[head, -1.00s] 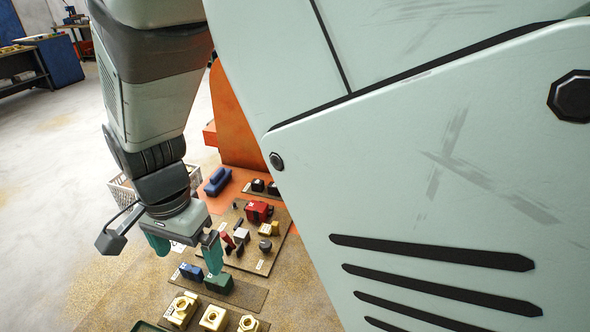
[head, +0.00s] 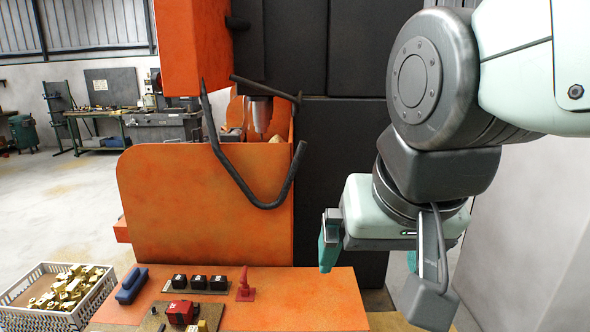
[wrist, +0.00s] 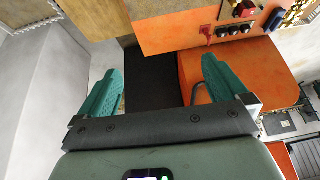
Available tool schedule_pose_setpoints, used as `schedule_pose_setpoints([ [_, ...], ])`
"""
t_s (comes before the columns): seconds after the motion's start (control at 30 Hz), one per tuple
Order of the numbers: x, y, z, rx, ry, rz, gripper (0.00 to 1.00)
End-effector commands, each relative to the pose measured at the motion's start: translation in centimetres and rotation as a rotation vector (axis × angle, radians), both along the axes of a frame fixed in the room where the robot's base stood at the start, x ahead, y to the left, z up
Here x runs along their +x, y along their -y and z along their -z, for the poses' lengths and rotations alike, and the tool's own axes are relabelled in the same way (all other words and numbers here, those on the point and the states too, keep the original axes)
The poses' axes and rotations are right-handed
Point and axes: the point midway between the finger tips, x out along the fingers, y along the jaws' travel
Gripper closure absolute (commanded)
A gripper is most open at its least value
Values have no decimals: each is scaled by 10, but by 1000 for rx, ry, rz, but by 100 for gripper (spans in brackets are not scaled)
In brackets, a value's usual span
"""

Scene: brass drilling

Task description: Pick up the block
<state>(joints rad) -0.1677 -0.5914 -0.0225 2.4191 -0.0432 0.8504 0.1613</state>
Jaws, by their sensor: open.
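My gripper (head: 369,262) is open and empty, held high at the right of the head view, right of the orange machine. In the wrist view its two teal fingers (wrist: 160,70) are spread wide with nothing between them. I cannot tell which block the task means. A red block (head: 180,312) sits on a tan board at the bottom of the head view, partly cut off. Several black blocks (head: 199,282) stand in a row behind it. In the wrist view the red block (wrist: 243,8) and the black blocks (wrist: 234,30) are at the top right, well away from my fingers.
An orange drilling machine (head: 205,200) with a bent dark bar (head: 240,185) stands left of my gripper. A blue object (head: 131,286) and a red clamp-like piece (head: 244,287) lie on its orange base. A white crate (head: 30,320) of brass parts is at bottom left.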

Motion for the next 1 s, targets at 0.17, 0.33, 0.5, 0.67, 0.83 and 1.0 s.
schedule_pose_setpoints([
  [0.17,-33,21,1,-42,28,-11,2],
  [0.33,-40,24,2,-54,32,-21,23],
  [0.5,-39,24,2,-54,32,-22,23],
  [0.67,-39,24,2,-55,31,-23,23],
  [0.83,-25,19,8,-133,-2,-137,23],
  [1.0,17,-8,31,-380,-77,-527,23],
])
